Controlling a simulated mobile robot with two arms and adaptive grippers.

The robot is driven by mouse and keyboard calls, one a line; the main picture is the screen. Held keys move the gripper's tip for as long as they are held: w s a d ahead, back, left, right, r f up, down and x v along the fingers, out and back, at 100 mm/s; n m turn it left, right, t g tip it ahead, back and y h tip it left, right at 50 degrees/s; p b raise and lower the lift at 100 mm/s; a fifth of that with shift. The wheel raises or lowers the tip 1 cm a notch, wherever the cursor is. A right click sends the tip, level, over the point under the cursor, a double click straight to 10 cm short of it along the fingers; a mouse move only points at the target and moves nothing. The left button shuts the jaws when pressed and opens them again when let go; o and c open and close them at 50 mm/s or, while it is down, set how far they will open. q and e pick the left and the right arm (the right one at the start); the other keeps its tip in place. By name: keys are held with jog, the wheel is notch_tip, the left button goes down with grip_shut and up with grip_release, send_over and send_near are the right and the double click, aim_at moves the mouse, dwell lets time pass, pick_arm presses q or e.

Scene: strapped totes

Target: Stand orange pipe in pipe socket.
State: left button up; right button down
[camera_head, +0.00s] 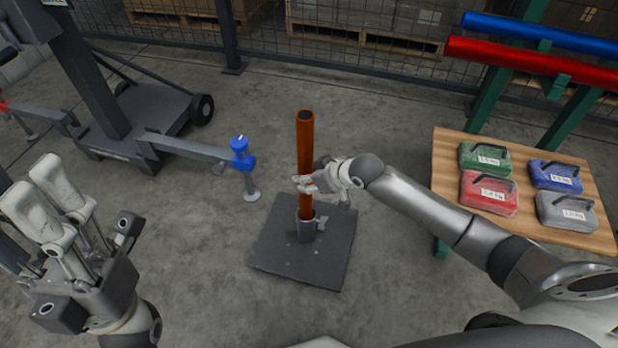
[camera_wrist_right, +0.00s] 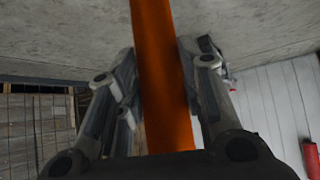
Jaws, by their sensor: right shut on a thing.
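The orange pipe (camera_head: 305,140) stands upright in the head view, its lower end down in the grey pipe socket (camera_head: 306,230) on a dark square base plate (camera_head: 275,258). My right gripper (camera_head: 308,184) is shut on the pipe a little above the socket. The right wrist view shows the orange pipe (camera_wrist_right: 163,75) between the two fingers (camera_wrist_right: 160,90). The pipe's bottom end is hidden inside the socket. My left gripper (camera_head: 42,198) is at the left, empty, with its fingers apart and away from the pipe.
A wooden table (camera_head: 450,165) at the right holds several coloured strapped cases. Behind it, a green rack (camera_head: 495,100) carries a red pipe (camera_head: 530,62) and a blue pipe (camera_head: 560,38). A grey wheeled frame with a blue clamp (camera_head: 241,155) stands left of the socket.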

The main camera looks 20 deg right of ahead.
dwell(0.4)
jog(key=c, duration=0.9)
grip_release()
jog(key=shift+f, duration=0.1)
jog(key=shift+s, duration=0.1)
jog(key=v, duration=1.2)
